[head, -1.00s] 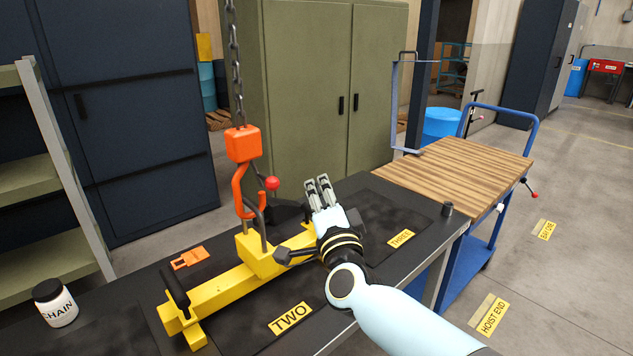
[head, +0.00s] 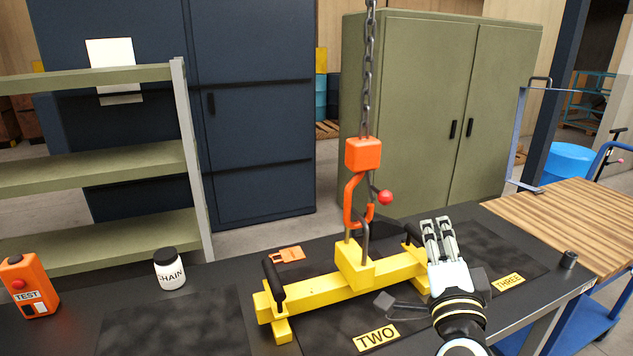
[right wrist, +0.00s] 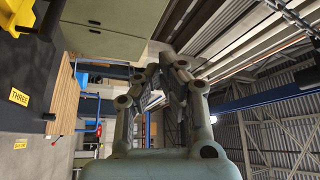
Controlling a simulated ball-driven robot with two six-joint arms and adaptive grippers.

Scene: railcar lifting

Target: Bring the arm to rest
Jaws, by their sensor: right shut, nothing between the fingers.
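My right gripper (head: 438,238) is shut and empty, its fingers pointing up and away over the bench. It is just right of the yellow lifting beam (head: 318,290) and partly hides the beam's right end. In the right wrist view my right gripper (right wrist: 160,75) shows its fingers against the roof and far wall. The orange hook (head: 355,200) hangs on a chain (head: 367,85) and meets the shackle at the beam's middle. The beam rests on the bench, as far as I can see. My left gripper is not in view.
The black bench (head: 190,325) carries an orange TEST box (head: 30,288), a CHAIN jar (head: 170,270) and an orange tag (head: 287,255). TWO (head: 376,338) and THREE (head: 509,282) labels lie in front. A wood-topped cart (head: 590,215) stands at the right. Green cabinets (head: 430,110) stand behind.

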